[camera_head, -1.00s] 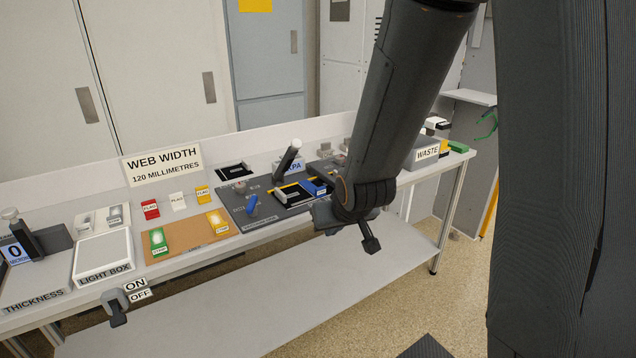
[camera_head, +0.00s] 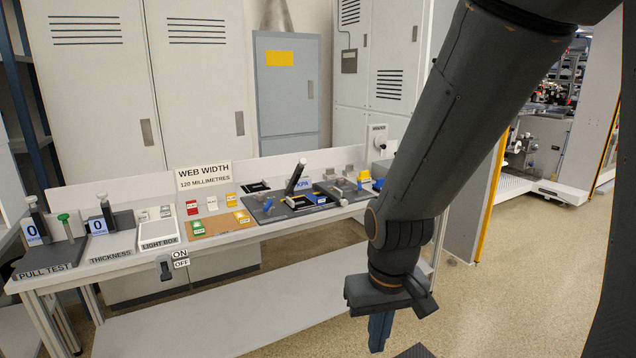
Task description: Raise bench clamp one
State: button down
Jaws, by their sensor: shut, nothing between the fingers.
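My gripper (camera_head: 378,345) is shut and empty. It points down in front of the bench, to the right of its instruments and well apart from them. A dark plate (camera_head: 262,216) on the bench carries an upright dark lever with a pale top (camera_head: 296,176) and a blue handle (camera_head: 268,204). A second dark plate (camera_head: 325,189) with small grey and yellow fittings lies to its right. I cannot read a label that says which of these fittings is bench clamp one. My arm hides the bench's right end.
The pull test stand (camera_head: 50,262), thickness gauge (camera_head: 110,246) and light box (camera_head: 159,235) fill the bench's left. An ON/OFF switch (camera_head: 166,268) hangs on the front edge. A lower shelf (camera_head: 230,315) juts out below. Floor at right (camera_head: 520,270) is clear.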

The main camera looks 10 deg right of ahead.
aim_at(297, 174)
jog(key=u, duration=0.65)
jog(key=k, duration=0.1)
jog(key=z, duration=1.65)
jog(key=i, duration=1.3)
jog(key=u, duration=0.75)
jog(key=i, duration=0.4)
jog(key=u, duration=0.3)
